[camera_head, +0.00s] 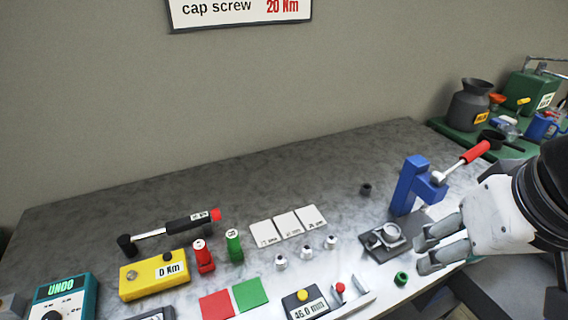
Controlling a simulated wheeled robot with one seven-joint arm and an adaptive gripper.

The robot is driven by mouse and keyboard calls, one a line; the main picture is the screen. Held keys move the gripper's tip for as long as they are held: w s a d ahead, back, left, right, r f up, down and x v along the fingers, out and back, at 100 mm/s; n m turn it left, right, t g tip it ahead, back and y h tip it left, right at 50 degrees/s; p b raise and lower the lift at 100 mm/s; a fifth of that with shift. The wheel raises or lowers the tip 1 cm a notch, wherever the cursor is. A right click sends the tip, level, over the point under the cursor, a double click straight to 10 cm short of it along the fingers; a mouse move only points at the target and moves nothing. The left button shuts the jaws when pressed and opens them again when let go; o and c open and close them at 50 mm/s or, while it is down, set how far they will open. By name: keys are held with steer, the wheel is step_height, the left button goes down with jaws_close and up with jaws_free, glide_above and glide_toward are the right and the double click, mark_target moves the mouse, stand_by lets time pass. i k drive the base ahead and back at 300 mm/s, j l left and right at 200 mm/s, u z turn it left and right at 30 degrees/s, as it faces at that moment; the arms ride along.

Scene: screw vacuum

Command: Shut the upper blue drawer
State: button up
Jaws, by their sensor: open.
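No blue drawer shows in the head view. My gripper (428,252) comes in from the right, over the right end of the workbench. Its fingers point left and are apart, with nothing seen between them. They are close to a small dark fixture (392,240) with a round metal part, at the foot of a blue upright stand (407,187). I cannot tell whether the fingers touch it. My arm hides part of the area at the right.
The grey workbench (140,205) holds a torque wrench (175,227), a yellow box (155,275), a teal UNDO box (62,300), red and green cylinders, and white cards. Green trays with containers stand behind, right.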

mark_target(498, 286)
steer(key=i+l+u, duration=0.1)
steer(key=u, duration=0.25)
steer(key=l+u, duration=0.5)
steer(key=l, duration=0.5)
steer(key=k+j, duration=0.1)
steer(key=j, duration=1.45)
steer(key=k+j, duration=0.15)
steer(key=j, duration=0.65)
steer(key=k+j, duration=0.1)
steer(key=j, duration=1.45)
steer(key=j+z, duration=0.25)
steer(key=z, duration=0.2)
steer(key=k+j+z, duration=0.15)
steer(key=z, duration=0.3)
steer(key=k+j+z, duration=0.1)
steer(key=z, duration=0.75)
steer(key=i+z, duration=0.1)
steer(key=z, duration=0.7)
steer(key=j+z, duration=0.1)
steer(key=z, duration=0.3)
steer(key=i+j, duration=0.9)
steer(key=i, duration=0.15)
